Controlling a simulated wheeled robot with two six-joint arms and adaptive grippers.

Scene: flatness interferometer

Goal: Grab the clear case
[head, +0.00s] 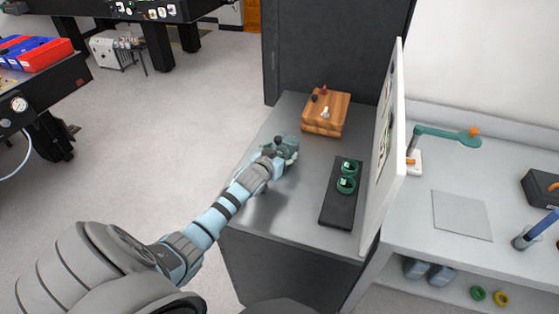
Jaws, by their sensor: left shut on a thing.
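My left gripper (286,153) reaches over the grey bench top from the lower left. It is shut on a small, see-through grey-green thing (291,141), which looks like the clear case. The fingers and wrist hide much of it, and I cannot tell whether it touches the bench top. My right gripper is not in view.
A wooden block (326,112) with small knobs stands behind the gripper. A black tray (339,212) with two green rings lies to its right. An upright white panel (388,150) borders the bench on the right. The bench front (280,215) is clear.

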